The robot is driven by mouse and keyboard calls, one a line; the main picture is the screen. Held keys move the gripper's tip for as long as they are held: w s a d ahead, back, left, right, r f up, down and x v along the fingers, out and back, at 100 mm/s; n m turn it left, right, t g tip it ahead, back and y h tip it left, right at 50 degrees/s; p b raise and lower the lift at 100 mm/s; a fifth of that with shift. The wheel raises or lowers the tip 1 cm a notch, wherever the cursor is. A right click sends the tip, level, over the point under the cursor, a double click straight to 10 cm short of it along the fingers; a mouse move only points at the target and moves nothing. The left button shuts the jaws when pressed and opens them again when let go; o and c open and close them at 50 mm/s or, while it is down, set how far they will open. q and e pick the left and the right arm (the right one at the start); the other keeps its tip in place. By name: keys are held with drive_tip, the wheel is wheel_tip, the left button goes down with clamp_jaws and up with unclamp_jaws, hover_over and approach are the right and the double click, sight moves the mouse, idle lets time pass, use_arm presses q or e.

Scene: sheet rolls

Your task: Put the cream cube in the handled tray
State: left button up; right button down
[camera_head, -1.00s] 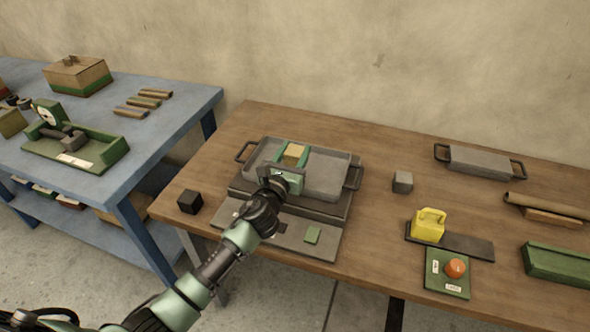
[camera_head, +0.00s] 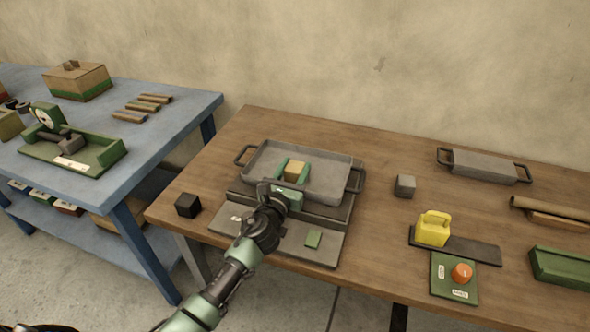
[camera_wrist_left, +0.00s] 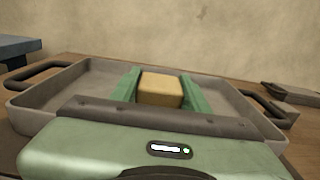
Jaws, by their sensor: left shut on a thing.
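The cream cube (camera_head: 294,170) is between the green fingers of my left gripper (camera_head: 291,171), which is shut on it. In the left wrist view the cube (camera_wrist_left: 160,90) sits between both fingers (camera_wrist_left: 161,92). The handled tray (camera_head: 330,187) is grey with dark handles at its left and right ends. It rests on a dark stand on the wooden table. The cube and fingers are over the tray's inside. I cannot tell whether the cube touches the tray floor. The tray's rim also shows in the left wrist view (camera_wrist_left: 50,92). My right gripper is not in view.
A blue table (camera_head: 170,130) stands at left.

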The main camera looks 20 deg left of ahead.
use_arm(q)
drive_tip(key=shift+s+f, duration=0.15)
drive_tip(key=shift+f, duration=0.5)
drive_tip(key=o, duration=1.5)
drive_tip(key=shift+f, duration=0.15)
drive_tip(key=shift+c, duration=0.2)
drive_tip(key=shift+s, duration=0.1)
drive_tip(key=shift+d+r+p, duration=0.1)
drive_tip(key=shift+r+p, duration=0.2)
drive_tip(key=shift+r, duration=0.05)
drive_tip(key=shift+r+p, duration=0.55)
drive_tip(key=shift+p, duration=0.05)
drive_tip(key=shift+s+f+b, duration=0.3)
drive_tip(key=shift+s+f, duration=0.2)
drive_tip(key=shift+s, duration=0.3)
drive_tip(key=s, duration=0.8)
drive_tip(key=shift+s+a+r, duration=0.25)
drive_tip(key=shift+s+r, duration=0.2)
drive_tip(key=shift+s, duration=0.5)
